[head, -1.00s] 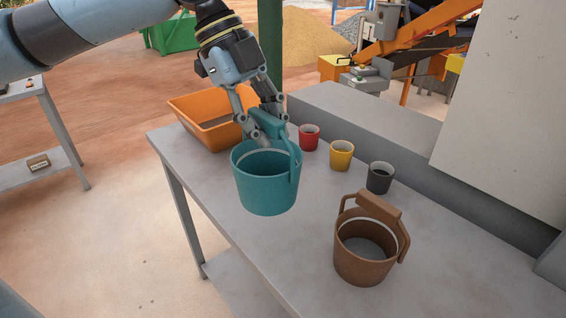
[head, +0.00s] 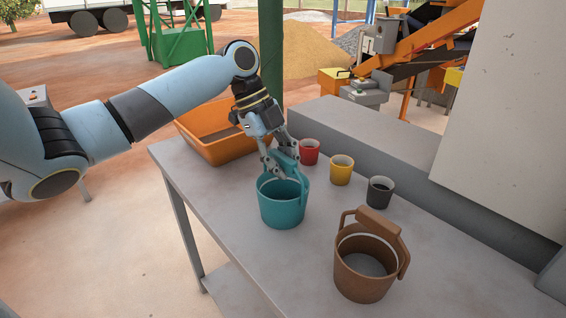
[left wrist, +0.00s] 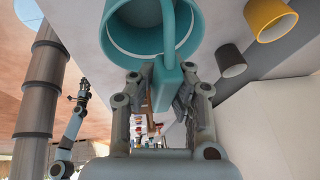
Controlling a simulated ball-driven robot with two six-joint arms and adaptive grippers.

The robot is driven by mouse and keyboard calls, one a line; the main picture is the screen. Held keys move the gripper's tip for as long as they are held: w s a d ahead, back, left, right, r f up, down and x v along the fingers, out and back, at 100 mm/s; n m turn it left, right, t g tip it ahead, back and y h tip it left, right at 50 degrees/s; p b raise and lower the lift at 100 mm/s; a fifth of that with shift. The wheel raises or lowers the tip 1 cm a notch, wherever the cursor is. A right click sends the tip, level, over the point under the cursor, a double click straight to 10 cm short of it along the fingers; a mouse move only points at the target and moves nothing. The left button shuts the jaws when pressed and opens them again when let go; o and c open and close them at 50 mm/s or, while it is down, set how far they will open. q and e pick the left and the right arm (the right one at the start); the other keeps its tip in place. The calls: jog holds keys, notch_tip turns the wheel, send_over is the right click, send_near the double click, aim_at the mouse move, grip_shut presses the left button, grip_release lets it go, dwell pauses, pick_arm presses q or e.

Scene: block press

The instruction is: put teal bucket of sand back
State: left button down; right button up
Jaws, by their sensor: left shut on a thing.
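The teal bucket (head: 282,208) is upright over the near part of the grey table, left of the brown bucket. My left gripper (head: 283,160) is shut on its handle from above. I cannot tell whether its base touches the table. In the left wrist view the teal bucket (left wrist: 118,52) fills the top, with the handle between the fingers of my left gripper (left wrist: 165,88). Its contents are not clear. What looks like my right gripper (left wrist: 82,92) shows small at the left of that view, its jaws too small to judge.
An orange tray (head: 222,151) stands behind the bucket at left. Red (head: 309,152), yellow (head: 341,170) and dark grey (head: 380,191) cups line the table's back side. A brown bucket (head: 362,282) stands front right. A grey ledge (head: 400,140) bounds the table (head: 215,205).

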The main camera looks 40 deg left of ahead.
pick_arm(q)
jog(key=shift+f, duration=0.2)
jog(key=c, duration=1.4)
grip_release()
jog(key=shift+o, duration=0.2)
pick_arm(e)
jog(key=shift+a+f, duration=0.1)
jog(key=shift+a, duration=0.2)
pick_arm(q)
jog(key=shift+r, duration=0.25)
jog(key=b+v, duration=0.1)
jog(key=v, duration=1.1)
pick_arm(e)
jog(key=shift+d+f, duration=0.25)
jog(key=shift+f, duration=0.25)
pick_arm(q)
jog(key=shift+s, duration=0.1)
